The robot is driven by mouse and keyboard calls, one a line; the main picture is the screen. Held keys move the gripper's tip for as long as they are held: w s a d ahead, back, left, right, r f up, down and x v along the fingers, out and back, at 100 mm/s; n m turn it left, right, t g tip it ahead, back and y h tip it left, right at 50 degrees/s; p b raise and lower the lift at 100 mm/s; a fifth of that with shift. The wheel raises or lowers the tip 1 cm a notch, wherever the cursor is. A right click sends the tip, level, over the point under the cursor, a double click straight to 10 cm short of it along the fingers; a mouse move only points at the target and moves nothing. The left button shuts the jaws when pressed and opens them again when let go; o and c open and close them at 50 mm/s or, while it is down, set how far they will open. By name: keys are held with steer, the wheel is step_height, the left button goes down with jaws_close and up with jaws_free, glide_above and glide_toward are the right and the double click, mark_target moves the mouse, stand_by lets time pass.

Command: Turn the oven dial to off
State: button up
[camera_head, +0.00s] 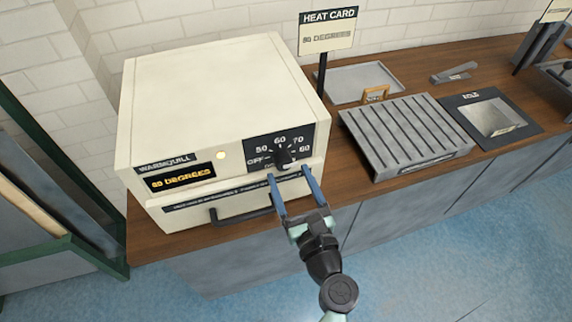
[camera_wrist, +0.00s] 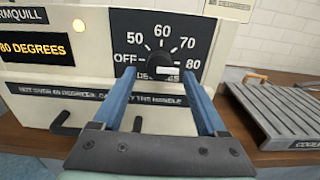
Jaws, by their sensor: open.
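The cream oven (camera_head: 215,95) stands on the wooden counter, with a black dial (camera_head: 284,155) on the dark panel at the right of its front. In the wrist view the dial (camera_wrist: 160,62) sits among the marks OFF, 50, 60, 70 and 80. Its white mark shows at the lower right of the knob, towards 80. The display (camera_head: 180,177) reads 80 DEGREES in amber. My gripper (camera_head: 289,175) is open, just in front of and slightly below the dial. In the wrist view its blue fingers (camera_wrist: 158,74) lie either side of the dial; contact cannot be told.
A ribbed grey rack (camera_head: 405,135) and a HEAT CARD sign (camera_head: 328,32) stand right of the oven. A small lit lamp (camera_head: 221,155) is left of the dial.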

mark_target(285, 166)
steer(key=shift+x, duration=1.65)
jaws_close()
